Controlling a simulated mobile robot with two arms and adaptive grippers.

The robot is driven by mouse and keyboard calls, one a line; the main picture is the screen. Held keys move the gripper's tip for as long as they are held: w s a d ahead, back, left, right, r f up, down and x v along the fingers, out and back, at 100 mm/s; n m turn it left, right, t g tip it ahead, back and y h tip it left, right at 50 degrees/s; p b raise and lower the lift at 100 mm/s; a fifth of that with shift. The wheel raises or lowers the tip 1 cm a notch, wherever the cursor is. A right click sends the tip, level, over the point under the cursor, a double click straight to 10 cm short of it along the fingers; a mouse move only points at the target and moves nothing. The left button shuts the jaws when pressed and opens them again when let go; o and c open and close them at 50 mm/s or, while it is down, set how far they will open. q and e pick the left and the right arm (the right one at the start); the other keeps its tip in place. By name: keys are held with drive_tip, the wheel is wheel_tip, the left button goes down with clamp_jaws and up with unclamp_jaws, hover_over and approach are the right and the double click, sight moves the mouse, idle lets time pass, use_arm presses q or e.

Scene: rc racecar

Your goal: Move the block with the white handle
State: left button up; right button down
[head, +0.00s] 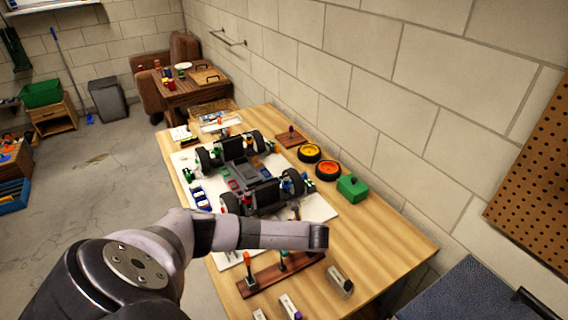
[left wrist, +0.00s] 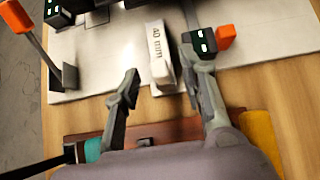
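In the left wrist view, a white block marked "40 mm" (left wrist: 160,48) lies by the near edge of a white board (left wrist: 100,60). My left gripper (left wrist: 160,85) is open, with one finger on each side of the block's near end. I see gaps at its sides and no clear grip on it. In the head view my arm hides this gripper and that spot. Two small blocks with pale labelled sides, one with a dark end (head: 340,280) and one with a purple end (head: 289,307), lie on the table's near part. I cannot tell which block has the white handle.
A wooden rack (head: 262,280) with upright coloured-handled tools stands near my arm. The black car chassis (head: 240,172) sits beyond it on the white board. Two wheels (head: 327,172) and a green box (head: 352,188) are at the right.

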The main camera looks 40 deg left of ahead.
drive_tip(key=shift+d, duration=0.1)
use_arm(q)
drive_tip(key=v, duration=1.2)
use_arm(e)
drive_tip(key=shift+d, duration=0.15)
use_arm(q)
drive_tip(key=shift+d, duration=0.1)
